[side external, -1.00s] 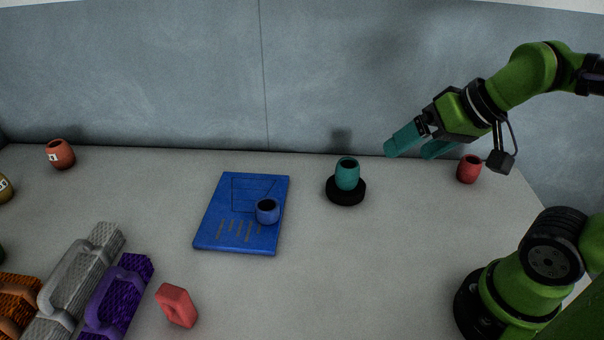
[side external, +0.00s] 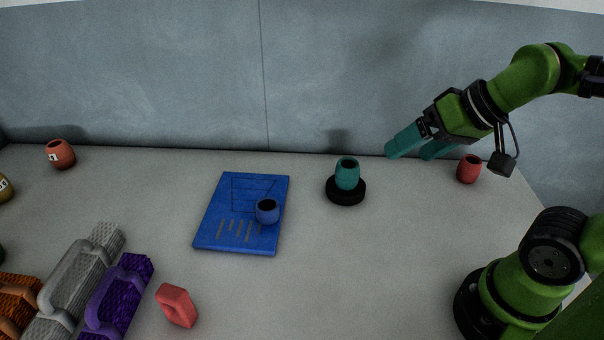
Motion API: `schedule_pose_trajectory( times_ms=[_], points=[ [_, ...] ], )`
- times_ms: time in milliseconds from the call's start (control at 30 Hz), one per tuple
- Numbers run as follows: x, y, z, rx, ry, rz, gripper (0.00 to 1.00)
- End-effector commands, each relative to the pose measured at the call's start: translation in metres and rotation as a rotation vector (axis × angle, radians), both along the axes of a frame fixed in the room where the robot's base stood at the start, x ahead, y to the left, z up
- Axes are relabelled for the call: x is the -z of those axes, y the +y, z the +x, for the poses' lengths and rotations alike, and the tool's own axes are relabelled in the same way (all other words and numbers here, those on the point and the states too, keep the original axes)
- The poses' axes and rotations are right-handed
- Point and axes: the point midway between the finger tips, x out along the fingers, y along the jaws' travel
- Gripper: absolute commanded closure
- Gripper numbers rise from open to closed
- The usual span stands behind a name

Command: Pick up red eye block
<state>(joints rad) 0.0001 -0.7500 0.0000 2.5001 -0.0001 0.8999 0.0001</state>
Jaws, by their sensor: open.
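The red eye block (side external: 177,306) is a small red block with a hole through it. It lies on the table at the front left, just right of the purple netted block. My gripper (side external: 420,150) has teal fingers and is open and empty. It is raised above the back right of the table, far from the red block.
Purple (side external: 118,295), grey (side external: 72,285) and orange (side external: 15,300) netted blocks with handles lie left of the red block. A blue board (side external: 212,228) bears a blue cup (side external: 267,211). A teal cup (side external: 347,174) stands on a black disc (side external: 346,197). Red cups stand at back right (side external: 469,169) and back left (side external: 61,154).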

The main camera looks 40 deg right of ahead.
Motion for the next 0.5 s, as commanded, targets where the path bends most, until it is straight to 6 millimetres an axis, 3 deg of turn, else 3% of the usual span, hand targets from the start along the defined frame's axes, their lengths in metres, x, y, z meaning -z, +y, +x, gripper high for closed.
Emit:
schedule_pose_trajectory(
  times_ms=[200,333,500],
  points=[
    [0.0,0.001,0.0,-0.004,0.0,0.0,0.17],
    [0.014,0.01,0.003,-0.041,0.062,-0.003,0.17],
    [0.016,0.041,0.038,-0.161,0.159,-0.034,0.17]
  ],
)
